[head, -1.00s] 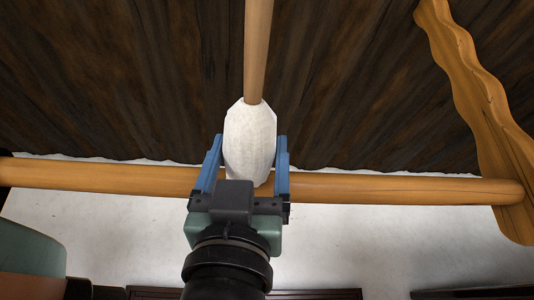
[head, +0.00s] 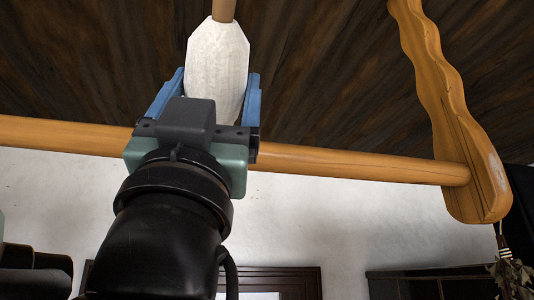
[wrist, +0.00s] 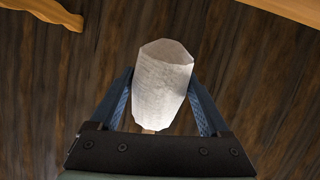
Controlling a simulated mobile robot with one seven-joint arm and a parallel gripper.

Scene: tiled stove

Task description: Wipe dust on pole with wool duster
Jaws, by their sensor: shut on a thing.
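The wool duster has a white faceted head (head: 217,65) and a wooden handle (head: 224,10) extending upward in the head view. My gripper (head: 216,76) is shut on the duster, with its blue fingers on both sides of the white head. The wrist view shows the head (wrist: 161,83) between the fingers and a small bit of wood below it. The orange-brown wooden pole (head: 345,164) runs across the head view behind my gripper, which hides part of it. I cannot tell whether the duster touches the pole. No dust is distinct on the pole.
A wavy wooden bracket (head: 437,85) meets the pole's right end. Dark wooden planks (head: 330,80) lie behind the duster, with a white wall (head: 330,210) below. Dark furniture (head: 420,284) and a hanging leafy bundle (head: 512,275) are at the lower right.

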